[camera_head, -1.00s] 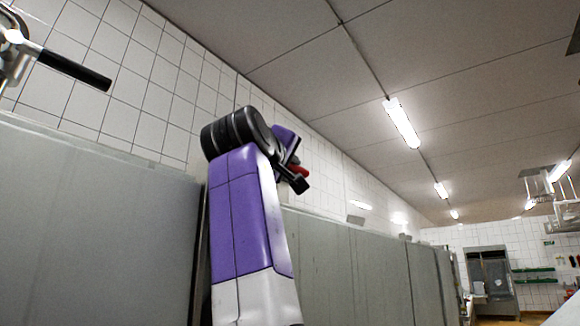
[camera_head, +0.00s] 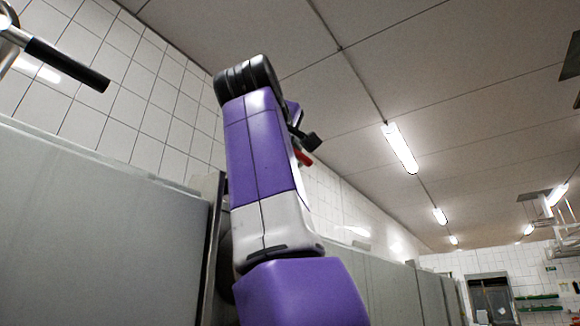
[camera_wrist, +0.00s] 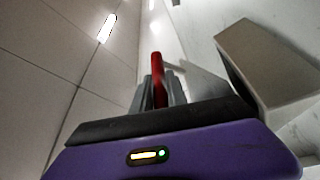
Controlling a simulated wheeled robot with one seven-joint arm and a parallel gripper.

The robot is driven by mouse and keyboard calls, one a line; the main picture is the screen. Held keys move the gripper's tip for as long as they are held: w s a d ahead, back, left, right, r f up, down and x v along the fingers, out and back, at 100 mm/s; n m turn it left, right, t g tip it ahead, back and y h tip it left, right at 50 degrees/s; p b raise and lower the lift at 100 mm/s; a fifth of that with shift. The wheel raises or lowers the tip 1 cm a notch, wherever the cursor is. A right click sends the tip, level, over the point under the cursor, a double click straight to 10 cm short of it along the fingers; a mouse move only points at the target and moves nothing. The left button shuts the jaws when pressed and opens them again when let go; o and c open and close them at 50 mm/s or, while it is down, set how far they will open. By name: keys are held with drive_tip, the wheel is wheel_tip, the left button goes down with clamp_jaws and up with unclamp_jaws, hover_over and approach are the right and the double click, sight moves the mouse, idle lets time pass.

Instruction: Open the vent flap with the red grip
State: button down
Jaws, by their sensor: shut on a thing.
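The red grip (camera_wrist: 157,70) stands upright in the middle of the wrist view, between the grey fingers of my gripper (camera_wrist: 159,92). My gripper is shut on it, and the fingers hide its lower part. In the head view a small piece of red (camera_head: 303,157) shows just below the dark end of my gripper (camera_head: 311,141), mostly behind my purple arm. I cannot clearly make out the vent flap. A pale box-like panel (camera_wrist: 262,65) is close on the right of the wrist view, but I cannot tell whether it is the flap.
Tall grey panels (camera_head: 90,215) stand at left and run on behind my arm. A black-ended handle (camera_head: 67,64) juts in at upper left. White tiled wall (camera_head: 150,90) and a ceiling with lamps (camera_head: 401,147) lie beyond. Free room shows at right.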

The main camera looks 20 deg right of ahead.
drive_tip(key=shift+a+r, duration=0.1)
drive_tip(key=shift+r, duration=0.25)
drive_tip(key=c, duration=1.3)
unclamp_jaws()
drive_tip(key=shift+w+f, duration=0.1)
drive_tip(key=b+v, duration=0.3)
drive_tip(key=v, duration=0.4)
drive_tip(key=shift+s+a+b, duration=0.1)
drive_tip(key=shift+s+b, duration=0.2)
drive_tip(key=shift+s, duration=0.05)
